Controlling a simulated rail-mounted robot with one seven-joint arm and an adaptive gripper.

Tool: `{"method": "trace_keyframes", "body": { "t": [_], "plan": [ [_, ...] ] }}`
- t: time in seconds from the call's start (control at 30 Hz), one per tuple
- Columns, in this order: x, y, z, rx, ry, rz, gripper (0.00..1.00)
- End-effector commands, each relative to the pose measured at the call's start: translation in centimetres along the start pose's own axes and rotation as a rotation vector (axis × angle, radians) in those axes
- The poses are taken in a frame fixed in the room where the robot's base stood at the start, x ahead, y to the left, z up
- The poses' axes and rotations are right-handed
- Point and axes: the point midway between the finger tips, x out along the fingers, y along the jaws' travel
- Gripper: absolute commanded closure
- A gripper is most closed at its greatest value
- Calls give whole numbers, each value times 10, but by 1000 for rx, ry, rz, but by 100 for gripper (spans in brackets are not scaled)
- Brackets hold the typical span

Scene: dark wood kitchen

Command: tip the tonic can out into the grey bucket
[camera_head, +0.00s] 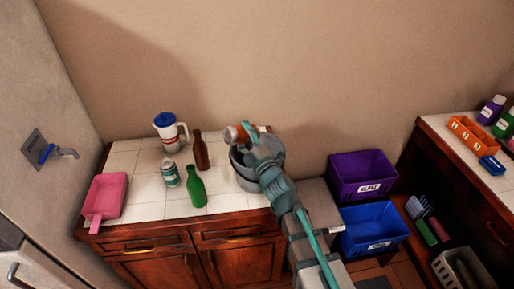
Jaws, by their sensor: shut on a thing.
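My gripper (252,138), teal and grey, is shut on an orange can (236,133) with a pale end. The can is tipped well over, its pale end towards the left, above the far left rim of the grey bucket (243,180). The bucket stands on the white tiled counter. My gripper and wrist hide much of its mouth and right side, and I cannot see what is inside or whether anything is pouring. A teal and white can (170,174) stands upright at the left of the counter. The labels are too small to read, so I cannot tell which can is tonic.
A brown bottle (201,153) and a green bottle (196,188) stand left of the bucket. A white jug (168,136) with a blue lid and a pink tray (107,197) are farther left. Purple (362,172) and blue (370,228) bins sit right of the counter, lower down.

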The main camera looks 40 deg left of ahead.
Motion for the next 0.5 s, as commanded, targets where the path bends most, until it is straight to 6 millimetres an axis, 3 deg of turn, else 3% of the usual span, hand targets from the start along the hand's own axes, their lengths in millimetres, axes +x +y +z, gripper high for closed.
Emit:
{"method": "trace_keyframes", "body": {
  "t": [0.33, 0.5],
  "plan": [
    [3, 17, -1, 74, -25, 2, 76],
    [2, 15, 4, 118, -40, 3, 76]
  ]
}}
